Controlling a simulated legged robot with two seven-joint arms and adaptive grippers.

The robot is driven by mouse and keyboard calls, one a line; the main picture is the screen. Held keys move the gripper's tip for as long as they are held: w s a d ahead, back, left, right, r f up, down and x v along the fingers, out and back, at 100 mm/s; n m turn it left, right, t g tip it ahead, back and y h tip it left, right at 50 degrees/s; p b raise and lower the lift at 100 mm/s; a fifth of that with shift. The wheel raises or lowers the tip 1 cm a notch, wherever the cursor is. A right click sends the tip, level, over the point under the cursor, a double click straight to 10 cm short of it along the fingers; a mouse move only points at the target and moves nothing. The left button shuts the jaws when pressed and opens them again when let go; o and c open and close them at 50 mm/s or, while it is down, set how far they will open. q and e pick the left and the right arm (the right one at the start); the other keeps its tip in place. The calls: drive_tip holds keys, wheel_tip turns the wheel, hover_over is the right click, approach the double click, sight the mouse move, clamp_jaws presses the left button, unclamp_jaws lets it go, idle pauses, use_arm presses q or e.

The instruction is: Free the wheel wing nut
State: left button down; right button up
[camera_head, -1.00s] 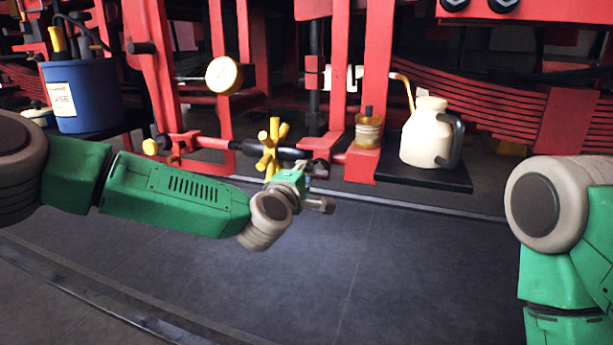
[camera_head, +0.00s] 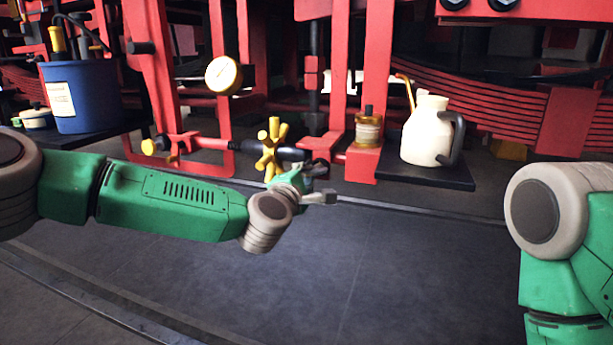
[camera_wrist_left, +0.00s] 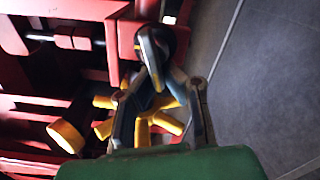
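A yellow spoked handwheel (camera_head: 270,150) sits on a dark horizontal shaft of the red frame in the head view. It also shows in the left wrist view (camera_wrist_left: 155,118), behind and between my fingers. I cannot make out a separate wing nut for certain; a dark, rounded loop-shaped part (camera_wrist_left: 150,55) stands beyond the wheel in the wrist view. My left gripper (camera_head: 322,182) is just right of and below the wheel, its fingers apart. In the wrist view my left gripper (camera_wrist_left: 163,100) is open, with no visible grip on anything. My right gripper is out of view.
A yellow knob (camera_head: 150,147) and pressure gauge (camera_head: 223,75) are left of the wheel. A blue bucket (camera_head: 85,95) is far left. The front floor is clear.

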use_arm(q)
drive_tip(key=c, duration=1.7)
unclamp_jaws()
drive_tip(key=shift+s+d+f, duration=0.25)
drive_tip(key=shift+d+f, duration=0.05)
drive_tip(key=shift+f, duration=0.05)
drive_tip(key=shift+r, duration=0.3)
drive_tip(key=v, duration=1.1)
drive_tip(key=shift+s+a, duration=0.2)
drive_tip(key=shift+s, duration=0.15)
